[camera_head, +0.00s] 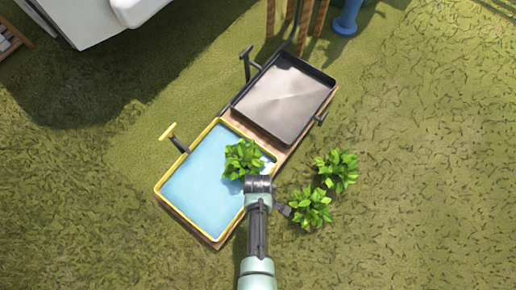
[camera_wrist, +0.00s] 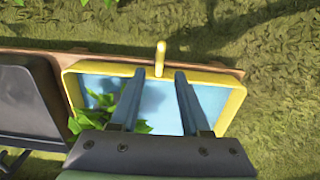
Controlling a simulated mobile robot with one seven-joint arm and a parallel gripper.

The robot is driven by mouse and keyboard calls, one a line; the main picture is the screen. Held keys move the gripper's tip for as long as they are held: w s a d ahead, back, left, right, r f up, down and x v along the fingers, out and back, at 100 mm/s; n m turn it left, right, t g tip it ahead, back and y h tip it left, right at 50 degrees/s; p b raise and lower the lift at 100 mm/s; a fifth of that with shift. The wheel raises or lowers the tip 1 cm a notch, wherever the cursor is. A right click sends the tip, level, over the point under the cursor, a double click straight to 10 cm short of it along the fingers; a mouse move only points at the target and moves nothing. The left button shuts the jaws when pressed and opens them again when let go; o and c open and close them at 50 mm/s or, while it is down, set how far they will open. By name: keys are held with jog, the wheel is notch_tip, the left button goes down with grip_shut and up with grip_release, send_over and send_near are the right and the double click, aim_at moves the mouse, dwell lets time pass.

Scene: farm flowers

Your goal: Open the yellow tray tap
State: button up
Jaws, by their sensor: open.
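In the wrist view the tap (camera_wrist: 160,58) rises at the middle of the far rim of the yellow tray (camera_wrist: 236,98). My gripper (camera_wrist: 160,76) is open and empty, its two fingers over the water and pointing at the rim. In that picture the tap lies just beyond the fingertips, between their lines; I see no contact. In the head view my arm hides the gripper's fingers.
A dark tray (camera_head: 325,78) with its own dark tap (camera_head: 246,55) adjoins on a wooden base. A leafy plant (camera_head: 243,158) is over the yellow tray's right part. Two more plants, one upper (camera_head: 337,171) and one lower (camera_head: 311,207), are to the right. Grass left of the tray is clear.

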notch_tip(320, 180, up, 7)
jog(key=p, duration=0.3)
jog(key=shift+f, duration=0.2)
